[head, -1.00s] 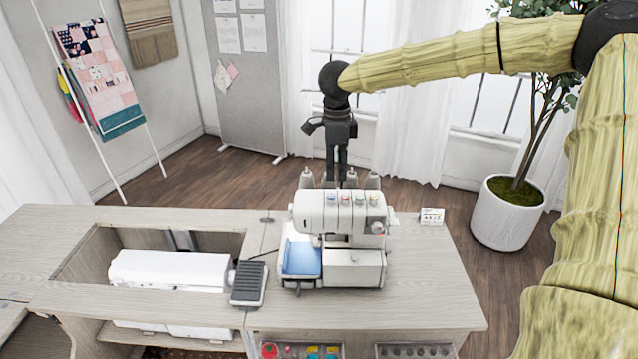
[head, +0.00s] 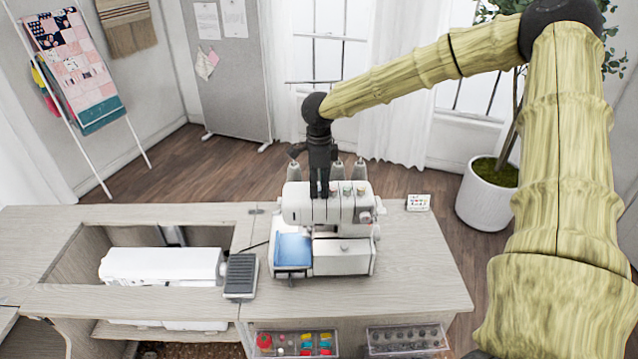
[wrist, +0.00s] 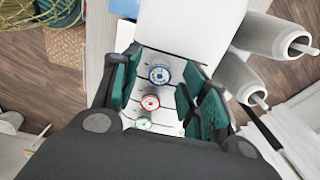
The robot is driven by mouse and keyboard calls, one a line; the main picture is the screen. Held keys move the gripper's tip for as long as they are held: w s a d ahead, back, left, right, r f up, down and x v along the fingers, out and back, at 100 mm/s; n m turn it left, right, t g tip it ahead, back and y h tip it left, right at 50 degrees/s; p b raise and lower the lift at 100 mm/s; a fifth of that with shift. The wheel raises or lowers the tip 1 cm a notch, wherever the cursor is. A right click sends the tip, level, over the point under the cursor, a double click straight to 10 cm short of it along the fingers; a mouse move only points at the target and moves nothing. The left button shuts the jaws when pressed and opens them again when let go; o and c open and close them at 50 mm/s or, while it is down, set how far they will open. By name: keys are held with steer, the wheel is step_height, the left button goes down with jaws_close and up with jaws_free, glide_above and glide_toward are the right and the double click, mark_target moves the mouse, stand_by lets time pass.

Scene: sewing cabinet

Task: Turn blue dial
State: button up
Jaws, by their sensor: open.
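The blue dial (wrist: 159,74) is a round knob with a blue ring on the white face of the serger sewing machine (head: 342,258). In the wrist view it sits in the gap between the fingers of my gripper (wrist: 161,82), which are open with teal pads on either side. Contact with the dial cannot be told. In the head view my gripper (head: 319,190) points down at the upper front of the machine and hides the blue dial. A red dial (wrist: 150,102) and a green dial (wrist: 144,123) lie in a row beside the blue one.
Spool cones (wrist: 249,78) stand close by the gripper at the machine's back. A second white sewing machine (head: 160,265) sits in the cabinet recess, with a dark foot pedal (head: 241,276) beside it.

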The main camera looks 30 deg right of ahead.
mark_target(319, 188)
steer(key=shift+f, duration=0.3)
steer(key=shift+c, duration=0.4)
jaws_close()
steer(key=shift+m+p, duration=0.35)
steer(key=shift+m, duration=0.35)
steer(key=shift+o, duration=0.4)
jaws_free()
steer(key=shift+r, duration=0.15)
step_height(319, 188, up, 12)
